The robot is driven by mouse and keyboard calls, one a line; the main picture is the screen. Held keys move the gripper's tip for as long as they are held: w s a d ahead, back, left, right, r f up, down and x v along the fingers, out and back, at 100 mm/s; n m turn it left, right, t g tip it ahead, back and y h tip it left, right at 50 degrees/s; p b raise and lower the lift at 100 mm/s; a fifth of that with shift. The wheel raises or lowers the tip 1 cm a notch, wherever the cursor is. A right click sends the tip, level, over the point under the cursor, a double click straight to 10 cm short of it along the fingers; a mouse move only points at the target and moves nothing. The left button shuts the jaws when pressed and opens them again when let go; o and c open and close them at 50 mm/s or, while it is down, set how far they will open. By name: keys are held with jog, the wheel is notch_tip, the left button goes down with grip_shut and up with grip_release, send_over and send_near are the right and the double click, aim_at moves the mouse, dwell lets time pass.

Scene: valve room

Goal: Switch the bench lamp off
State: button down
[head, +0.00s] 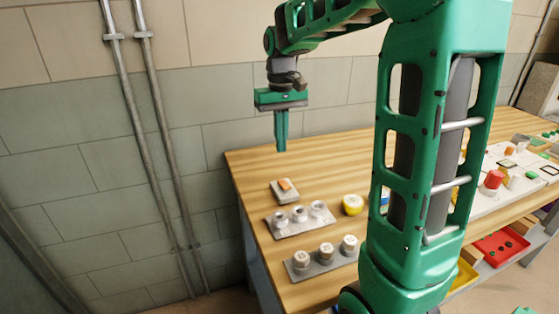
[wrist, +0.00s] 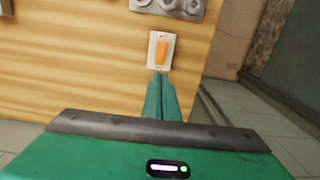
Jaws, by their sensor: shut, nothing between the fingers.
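A small pale switch plate with an orange rocker (head: 285,184) sits on the wooden bench near its left end. In the wrist view the orange rocker (wrist: 163,51) stands on its whitish plate, just beyond my fingertips. My gripper (head: 281,149) points down with its green fingers shut and empty, above the bench and the switch in the head view. The closed fingertips also show in the wrist view (wrist: 158,76). I cannot tell the exact gap between them and the rocker. No lamp is clearly recognisable in either view.
A grey plate with several silver knobs (head: 301,220) lies close in front of the switch. Another plate with pale knobs (head: 325,257) is nearer the front edge. Wall pipes (head: 150,130) run left of the bench (head: 330,160).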

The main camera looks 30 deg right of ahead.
jog(key=r, duration=0.2)
jog(key=w+r, duration=0.1)
jog(key=r, duration=0.1)
jog(key=shift+r, duration=0.3)
jog(key=shift+s+d, duration=0.1)
jog(key=shift+s, duration=0.05)
